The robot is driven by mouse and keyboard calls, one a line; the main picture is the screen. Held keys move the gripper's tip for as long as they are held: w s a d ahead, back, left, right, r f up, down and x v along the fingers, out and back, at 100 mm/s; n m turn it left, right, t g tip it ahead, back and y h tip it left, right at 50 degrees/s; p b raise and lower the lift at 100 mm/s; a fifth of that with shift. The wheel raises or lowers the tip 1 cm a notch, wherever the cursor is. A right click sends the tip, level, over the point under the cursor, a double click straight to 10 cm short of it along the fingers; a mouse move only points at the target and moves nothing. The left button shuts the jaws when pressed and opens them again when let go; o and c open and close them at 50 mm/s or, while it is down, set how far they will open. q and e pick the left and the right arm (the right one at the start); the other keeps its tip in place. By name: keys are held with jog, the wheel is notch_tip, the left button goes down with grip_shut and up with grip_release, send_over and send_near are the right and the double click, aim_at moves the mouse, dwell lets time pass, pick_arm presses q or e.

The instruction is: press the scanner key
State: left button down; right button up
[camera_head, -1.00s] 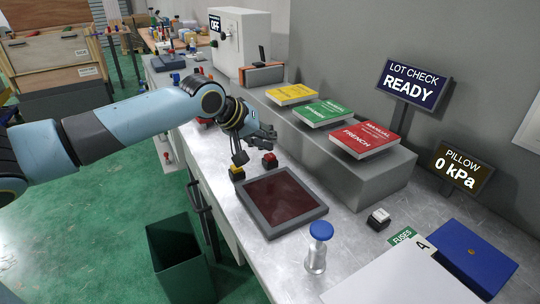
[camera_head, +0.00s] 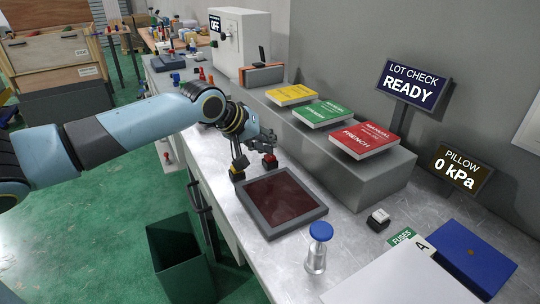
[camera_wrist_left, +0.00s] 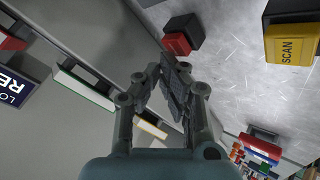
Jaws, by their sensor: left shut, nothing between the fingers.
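The yellow key (camera_head: 237,173) stands on the metal counter at the far left corner of the dark red panel (camera_head: 284,195) with its grey frame. In the left wrist view the yellow key reads SCAN (camera_wrist_left: 290,46), at the upper right. A red key (camera_head: 270,161) stands to its right, and the red key also shows in the left wrist view (camera_wrist_left: 177,45). My left gripper (camera_head: 266,142) is shut and empty, close to the red key in the picture. In the left wrist view its fingertips (camera_wrist_left: 172,72) are apart from the SCAN key. My right gripper is out of view.
A grey ledge (camera_head: 370,180) with yellow, green and red manuals (camera_head: 365,139) runs along the wall. A blue-topped bottle (camera_head: 319,250) stands in front of the panel. The LOT CHECK sign (camera_head: 412,85) reads READY. A green bin (camera_head: 180,260) stands on the floor.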

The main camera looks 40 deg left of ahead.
pick_arm(q)
jog(key=shift+f, duration=0.55)
dwell(0.5)
dwell(0.4)
jog(key=shift+r+p, duration=0.95)
jog(key=shift+p, duration=0.15)
notch_tip(320, 180, up, 5)
jog(key=p, duration=0.6)
jog(key=shift+r, duration=0.1)
